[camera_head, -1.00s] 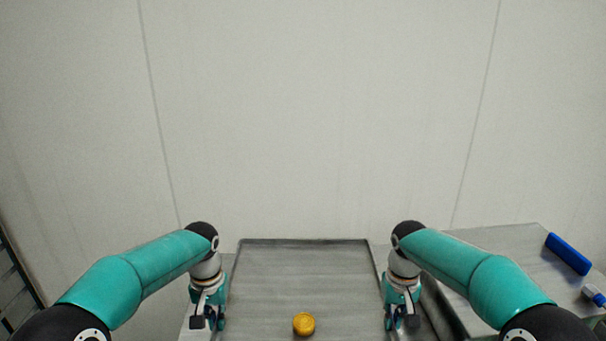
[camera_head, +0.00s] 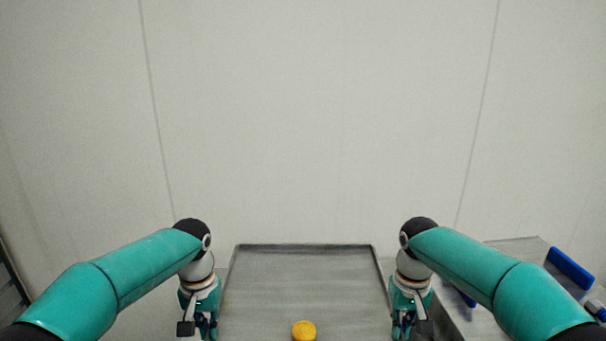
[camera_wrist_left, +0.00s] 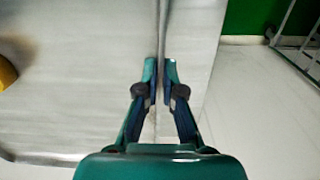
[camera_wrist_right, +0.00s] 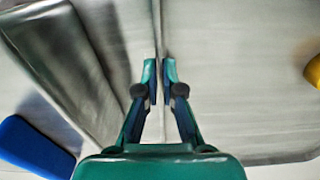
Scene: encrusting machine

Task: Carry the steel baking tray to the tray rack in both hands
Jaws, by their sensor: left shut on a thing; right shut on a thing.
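The steel baking tray (camera_head: 300,285) is a wide grey tray in front of me in the head view, with its near edge cut off by the frame. A round yellow-orange piece (camera_head: 304,331) sits on it near the middle. My left gripper (camera_head: 208,332) is shut on the tray's left rim, and the left wrist view shows its fingers (camera_wrist_left: 160,75) on either side of that rim. My right gripper (camera_head: 403,332) is shut on the tray's right rim, and the right wrist view shows its fingers (camera_wrist_right: 159,75) there. The tray rack cannot be made out for certain.
A steel table (camera_head: 480,318) stands at the right, close to the tray, with a blue block (camera_head: 570,268) and a smaller blue-and-white item (camera_head: 595,308) on it. A dark slatted frame (camera_head: 12,290) shows at the far left edge. A pale wall stands behind.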

